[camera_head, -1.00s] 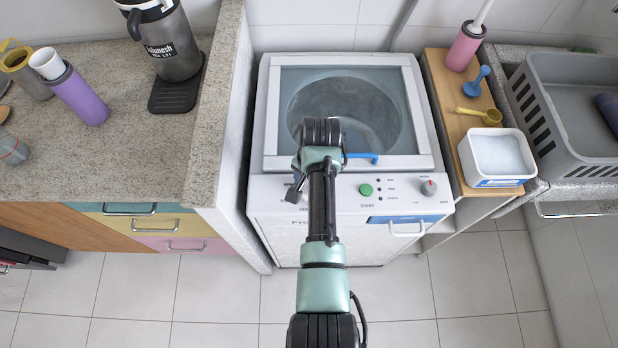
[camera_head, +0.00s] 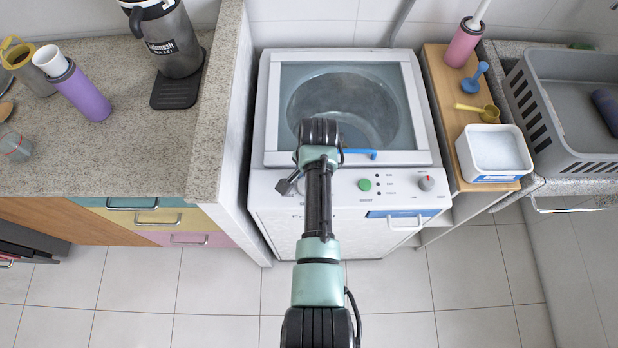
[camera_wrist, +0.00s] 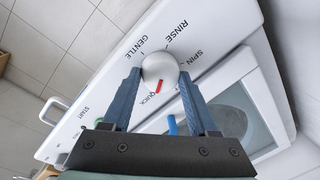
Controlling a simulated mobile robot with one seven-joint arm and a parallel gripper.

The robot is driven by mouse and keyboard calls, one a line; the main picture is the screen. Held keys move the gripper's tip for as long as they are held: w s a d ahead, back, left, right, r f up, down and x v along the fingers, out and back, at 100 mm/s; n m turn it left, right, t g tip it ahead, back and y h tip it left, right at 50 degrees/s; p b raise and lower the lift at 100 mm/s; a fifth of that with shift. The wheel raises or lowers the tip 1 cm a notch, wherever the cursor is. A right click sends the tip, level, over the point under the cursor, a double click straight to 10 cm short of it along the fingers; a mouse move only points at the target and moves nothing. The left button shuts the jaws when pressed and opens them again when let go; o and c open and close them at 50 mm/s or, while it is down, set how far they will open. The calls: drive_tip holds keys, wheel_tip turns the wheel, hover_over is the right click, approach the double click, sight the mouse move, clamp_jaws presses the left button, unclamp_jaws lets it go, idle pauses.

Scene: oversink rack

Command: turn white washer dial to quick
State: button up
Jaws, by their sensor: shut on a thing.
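The white washer (camera_head: 282,105) stands in the middle of the head view. Its program dial (camera_wrist: 160,66) shows in the wrist view as a round white-grey knob with a red pointer, ringed by the words GENTLE, RINSE, SPIN and QUICK. The red pointer is on the QUICK side, close to that word. My gripper (camera_wrist: 166,80) is shut on the dial, one blue-grey finger on each side. In the head view my gripper (camera_head: 287,185) is at the left of the front panel, and my arm hides the dial.
A green START button (camera_head: 365,185) and a second knob (camera_head: 427,183) are further right on the panel. A blue lid handle (camera_head: 360,153) is just behind the panel. A counter (camera_head: 110,150) stands at left, and a wooden shelf (camera_head: 445,90) with a white tub (camera_head: 495,153) at right.

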drive_tip(key=o, duration=1.4)
drive_tip(key=shift+c, duration=0.2)
drive_tip(key=shift+r, duration=0.1)
wheel_tip(320, 180, up, 13)
drive_tip(key=shift+s+d, duration=0.45)
